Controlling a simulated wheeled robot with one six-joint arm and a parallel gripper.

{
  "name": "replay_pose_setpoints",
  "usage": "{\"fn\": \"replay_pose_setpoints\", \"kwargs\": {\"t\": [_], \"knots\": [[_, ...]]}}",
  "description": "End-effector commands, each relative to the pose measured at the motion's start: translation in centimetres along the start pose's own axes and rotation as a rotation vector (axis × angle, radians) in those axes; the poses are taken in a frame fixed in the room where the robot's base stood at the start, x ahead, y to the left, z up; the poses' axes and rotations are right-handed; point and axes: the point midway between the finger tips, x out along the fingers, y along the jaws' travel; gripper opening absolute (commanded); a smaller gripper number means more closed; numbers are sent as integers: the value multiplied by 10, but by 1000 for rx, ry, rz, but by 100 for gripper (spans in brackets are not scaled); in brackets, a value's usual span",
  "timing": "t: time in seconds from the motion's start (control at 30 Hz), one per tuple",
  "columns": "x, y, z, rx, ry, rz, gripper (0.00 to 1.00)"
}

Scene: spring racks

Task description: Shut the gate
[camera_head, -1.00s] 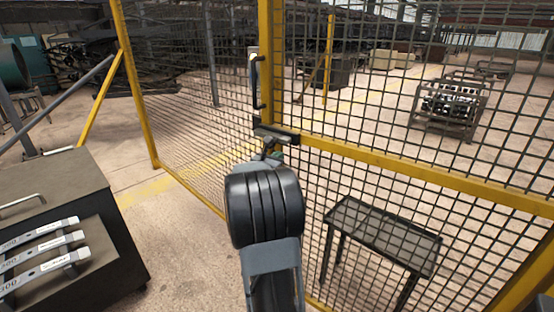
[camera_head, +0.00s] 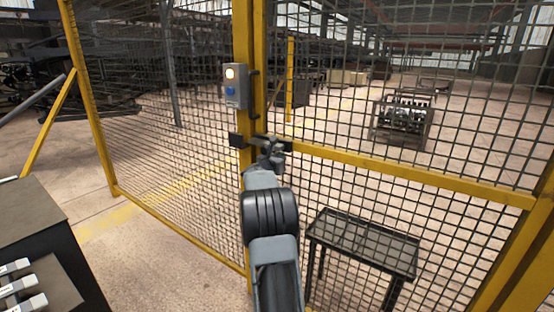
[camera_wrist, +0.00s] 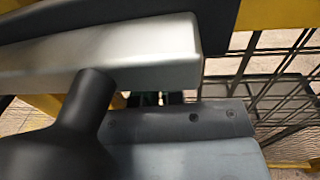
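The gate (camera_head: 410,173) is a yellow-framed mesh panel at the right of the head view. Its free-edge upright stands right beside the yellow post of the left fence panel, with no clear gap showing between them. A dark latch (camera_head: 239,140) spans the two uprights at mid height. My gripper (camera_head: 270,152) is at this latch, and its fingers are hidden. In the wrist view a pale metal bar (camera_wrist: 110,50) and a dark rounded knob (camera_wrist: 60,140) fill the near view, so whether the fingers are open or shut does not show.
A dark low table (camera_head: 365,243) stands behind the gate mesh. A dark cabinet (camera_head: 30,220) stands at the lower left. Bare floor lies between cabinet and fence.

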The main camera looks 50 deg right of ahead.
Motion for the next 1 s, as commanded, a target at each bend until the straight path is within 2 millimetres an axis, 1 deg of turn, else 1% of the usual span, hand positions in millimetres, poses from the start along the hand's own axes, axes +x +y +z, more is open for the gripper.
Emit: {"fn": "replay_pose_setpoints", "kwargs": {"t": [0.03, 0.3, 0.37, 0.43, 0.47, 0.57, 0.6, 0.67, 0.7, 0.8, 1.0], "knots": [[8, -7, 15, 2, -26, -9, 0], [18, -14, 7, 6, -16, -15, 0], [16, -14, 5, 6, -15, -15, 0], [8, -14, 3, 7, -15, -16, 0], [3, -13, 2, 8, -16, -16, 0], [-22, -8, 3, 3, -18, -15, 0], [-36, -5, 4, 1, -20, -13, 0], [-56, 0, 7, -4, -22, -10, 0], [-69, 3, 13, -7, -23, -8, 0], [-95, 8, 13, -8, -24, -3, 0], [-132, 12, 12, -7, -24, -3, 0]]}}
